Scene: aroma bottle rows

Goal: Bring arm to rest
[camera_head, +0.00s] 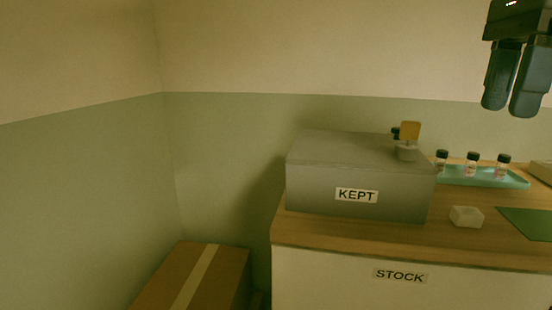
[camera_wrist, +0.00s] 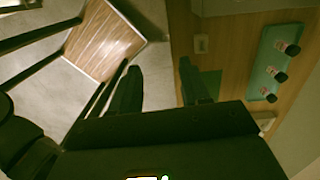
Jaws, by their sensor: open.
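My gripper (camera_head: 515,82) hangs at the top right of the head view, high above the counter. Its two dark fingers point down with a narrow gap between them, and nothing is held. In the wrist view my gripper (camera_wrist: 162,88) shows its fingers apart, with floor and the counter's edge behind them. The wooden counter (camera_head: 330,234) with the STOCK label lies below it and to its left. Three small dark-capped bottles stand on a teal tray (camera_head: 455,181) on the counter; the tray also shows in the wrist view (camera_wrist: 265,63).
A grey box (camera_head: 310,186) labelled KEPT stands on the counter's left, with a yellow-topped item (camera_head: 410,131) on it. A small white block (camera_head: 466,216) and a green mat (camera_head: 530,222) lie in front of the tray. A cardboard box (camera_head: 170,273) is at lower left.

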